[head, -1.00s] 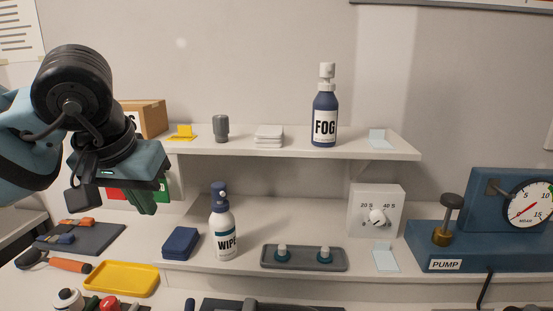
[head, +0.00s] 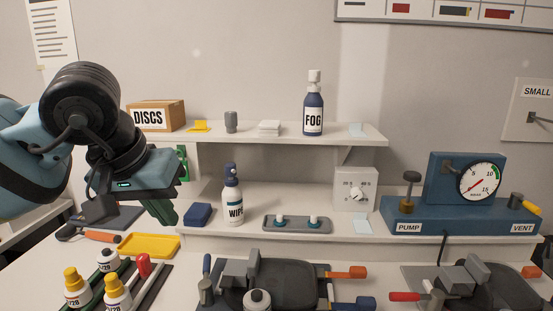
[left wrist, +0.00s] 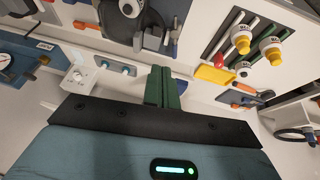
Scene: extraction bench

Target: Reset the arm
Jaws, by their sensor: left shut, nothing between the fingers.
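My left arm comes in from the left in the head view, with its gripper (head: 163,211) held in the air over the left part of the bench. Its green fingers are shut with nothing between them. They also show closed together in the left wrist view (left wrist: 163,88). The fingers hang above and behind the yellow tray (head: 150,246) and left of the blue block (head: 198,214), touching neither as far as I can tell. My right gripper is in neither view.
A shelf (head: 362,138) holds a DISCS box (head: 155,117) and a FOG bottle (head: 313,105). Below stand a WIPE bottle (head: 232,200), a dial box (head: 354,187) and a blue pump unit (head: 450,217). Yellow-capped bottles (head: 76,288) and dark clamp fixtures (head: 285,280) fill the front.

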